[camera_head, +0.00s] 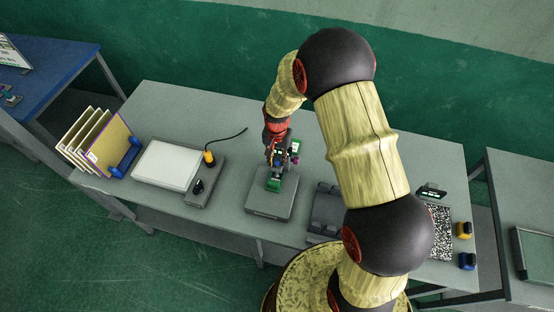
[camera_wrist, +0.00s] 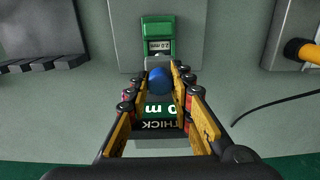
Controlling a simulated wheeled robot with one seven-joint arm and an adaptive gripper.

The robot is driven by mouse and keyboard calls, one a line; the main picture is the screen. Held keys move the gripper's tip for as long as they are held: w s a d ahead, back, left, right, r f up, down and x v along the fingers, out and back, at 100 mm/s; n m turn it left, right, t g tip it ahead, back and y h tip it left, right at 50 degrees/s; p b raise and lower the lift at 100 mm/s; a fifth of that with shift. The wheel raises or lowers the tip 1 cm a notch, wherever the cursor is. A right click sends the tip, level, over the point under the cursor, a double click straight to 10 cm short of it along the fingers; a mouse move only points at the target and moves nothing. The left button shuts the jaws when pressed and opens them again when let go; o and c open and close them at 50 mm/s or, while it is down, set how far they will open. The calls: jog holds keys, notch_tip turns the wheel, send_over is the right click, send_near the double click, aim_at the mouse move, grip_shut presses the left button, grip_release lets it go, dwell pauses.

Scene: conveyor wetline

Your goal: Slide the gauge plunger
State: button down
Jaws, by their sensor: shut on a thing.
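The gauge (camera_head: 274,185) is a small green body on a grey square plate (camera_head: 268,206) near the middle of the bench. In the wrist view the gauge (camera_wrist: 157,26) has a small readout, seen upside down. A blue rounded knob (camera_wrist: 159,79), apparently the plunger's, lies beyond the gauge's grey end part. My gripper (camera_wrist: 160,88) is shut on this knob, with a yellow finger on each side. In the head view my gripper (camera_head: 277,168) is over the far side of the gauge and hides the knob.
A dark sign (camera_wrist: 161,118) with upside-down lettering shows between my fingers. Left of the plate are a white panel (camera_head: 167,165), a grey box with an orange-capped probe (camera_head: 209,157) and its cable, and upright boards (camera_head: 107,144). A dark grey holder (camera_head: 327,210) stands close on the right.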

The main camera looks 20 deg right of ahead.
jog(key=shift+w+r+p, duration=0.1)
jog(key=shift+r+p, duration=0.5)
jog(key=shift+r, duration=0.8)
jog(key=c, duration=1.6)
grip_release()
jog(key=shift+o, duration=0.3)
jog(key=shift+r+p, duration=1.85)
jog(key=shift+r, duration=1.65)
